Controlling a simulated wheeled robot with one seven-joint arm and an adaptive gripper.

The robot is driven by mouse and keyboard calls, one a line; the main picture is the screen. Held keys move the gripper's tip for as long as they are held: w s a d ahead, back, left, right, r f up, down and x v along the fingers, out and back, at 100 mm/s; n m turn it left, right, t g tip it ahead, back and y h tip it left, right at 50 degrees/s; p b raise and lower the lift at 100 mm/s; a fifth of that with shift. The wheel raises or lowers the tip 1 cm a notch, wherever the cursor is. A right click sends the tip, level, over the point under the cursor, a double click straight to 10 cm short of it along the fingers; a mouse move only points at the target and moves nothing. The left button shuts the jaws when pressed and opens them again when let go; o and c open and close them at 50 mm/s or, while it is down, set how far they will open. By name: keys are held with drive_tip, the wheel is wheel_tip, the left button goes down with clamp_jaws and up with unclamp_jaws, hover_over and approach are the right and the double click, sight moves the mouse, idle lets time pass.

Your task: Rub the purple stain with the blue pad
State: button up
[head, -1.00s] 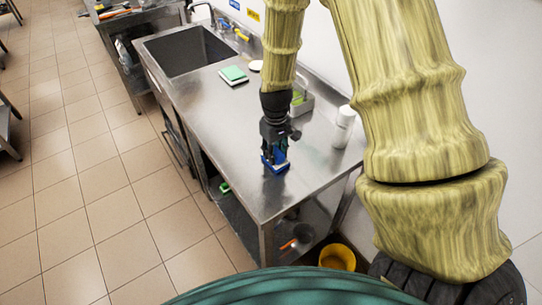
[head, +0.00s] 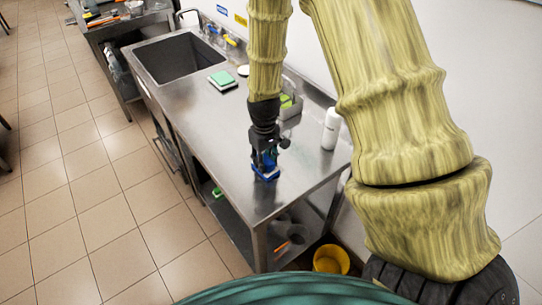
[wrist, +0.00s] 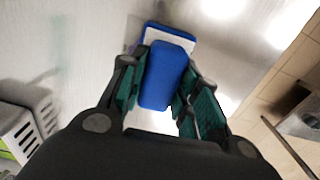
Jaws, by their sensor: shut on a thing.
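The blue pad (head: 265,173) is at the near end of the steel counter, in my gripper (head: 265,160). In the wrist view the pad (wrist: 163,75) is a rounded blue block with a whitish layer and more blue at its far end. The green-lined fingers of my gripper (wrist: 160,95) are shut on its sides. The pad is low at the counter top; I cannot tell whether it touches.
The steel counter (head: 225,135) is mostly bare around the pad. A white bottle (head: 331,128) and a grey caddy (head: 290,107) stand along the wall. A green-topped sponge (head: 222,79) lies near the sink (head: 180,57). A yellow bucket (head: 331,259) stands below the near end.

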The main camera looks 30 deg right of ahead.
sight(258, 171)
drive_tip(key=shift+s+a+r, duration=0.1)
drive_tip(key=shift+s+a, duration=0.1)
drive_tip(key=shift+a, duration=0.85)
drive_tip(key=shift+a+f, duration=0.2)
drive_tip(key=shift+a, duration=0.15)
drive_tip(key=shift+a+r+p, duration=0.1)
drive_tip(key=shift+r+p, duration=0.15)
drive_tip(key=shift+p, duration=0.45)
wheel_tip(258, 171, up, 2)
drive_tip(key=shift+w+p, duration=0.1)
drive_tip(key=shift+p, duration=0.2)
drive_tip(key=shift+r+p, duration=0.6)
drive_tip(key=shift+r, duration=0.15)
wheel_tip(258, 171, up, 4)
drive_tip(key=p, duration=0.3)
drive_tip(key=shift+f, duration=0.1)
